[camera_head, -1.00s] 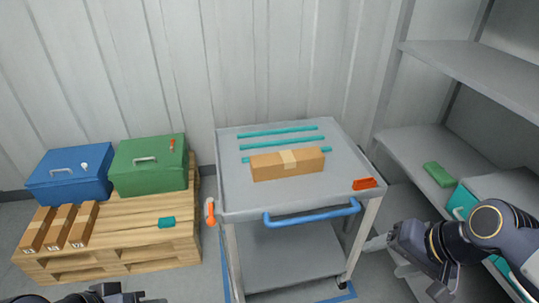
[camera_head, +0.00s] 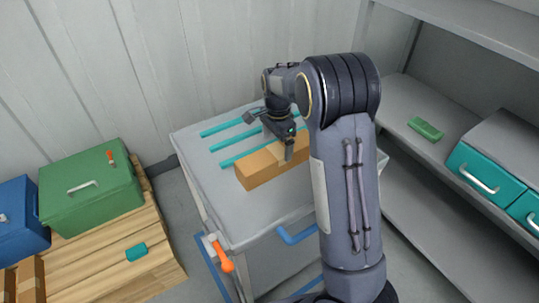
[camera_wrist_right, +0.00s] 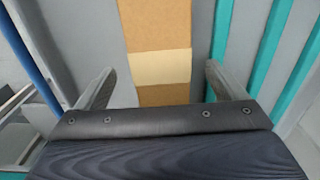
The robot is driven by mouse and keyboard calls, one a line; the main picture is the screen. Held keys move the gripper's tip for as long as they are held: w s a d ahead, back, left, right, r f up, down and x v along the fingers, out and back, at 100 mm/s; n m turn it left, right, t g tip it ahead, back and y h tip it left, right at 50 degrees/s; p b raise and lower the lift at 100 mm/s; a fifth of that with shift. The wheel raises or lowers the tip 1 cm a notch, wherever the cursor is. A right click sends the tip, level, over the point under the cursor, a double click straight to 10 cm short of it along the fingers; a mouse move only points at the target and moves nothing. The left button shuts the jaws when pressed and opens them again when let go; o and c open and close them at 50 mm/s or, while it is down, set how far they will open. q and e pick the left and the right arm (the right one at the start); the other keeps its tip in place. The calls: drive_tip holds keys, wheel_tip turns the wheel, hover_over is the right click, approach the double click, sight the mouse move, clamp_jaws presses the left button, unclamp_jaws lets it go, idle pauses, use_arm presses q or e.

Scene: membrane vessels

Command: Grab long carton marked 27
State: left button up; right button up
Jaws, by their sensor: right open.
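A long brown carton (camera_head: 259,170) with a pale tape band lies on the top of the grey cart (camera_head: 270,210). No number can be read on it. My right gripper (camera_head: 284,145) is over the carton, pointing down, and its arm hides the carton's right end. In the right wrist view the open fingers (camera_wrist_right: 160,72) stand apart on either side of the carton (camera_wrist_right: 168,25), near its tape band (camera_wrist_right: 160,69), with gaps on both sides. Contact cannot be told. My left gripper is out of view.
Teal strips (camera_head: 238,143) lie on the cart top behind the carton. A blue handle (camera_head: 296,236) and an orange-tipped lever (camera_head: 221,255) are on the cart. A pallet (camera_head: 155,270) with a green box (camera_head: 90,188) stands left; shelves (camera_head: 400,115) with teal drawers (camera_head: 480,172) stand right.

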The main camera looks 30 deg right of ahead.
sight(278, 150)
drive_tip(key=f, duration=0.6)
drive_tip(key=shift+d, duration=0.2)
drive_tip(key=shift+w, duration=0.1)
drive_tip(key=c, duration=1.3)
